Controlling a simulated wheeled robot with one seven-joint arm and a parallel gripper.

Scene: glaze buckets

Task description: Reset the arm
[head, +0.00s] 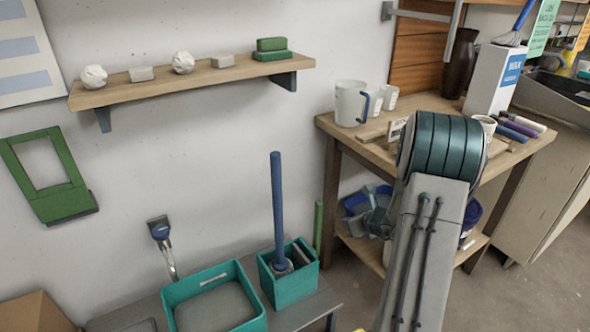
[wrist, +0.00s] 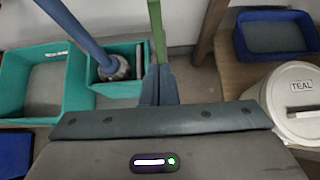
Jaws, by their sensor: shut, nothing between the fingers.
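My gripper (wrist: 160,72) shows in the wrist view, its two dark fingers close together at the middle with nothing between them. A green stick (wrist: 157,30) rises behind the fingertips and is apart from them as far as I can tell. In the head view my arm reaches up from the lower right, in front of the wooden table (head: 330,122).
A teal bucket (head: 290,290) holds a blue-handled tool (head: 277,205); a wider teal tub (head: 215,275) stands to its left. The table bears a white pitcher (head: 350,103) and a white box (head: 492,80). A white bucket labelled TEAL (wrist: 297,100) is at the right in the wrist view.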

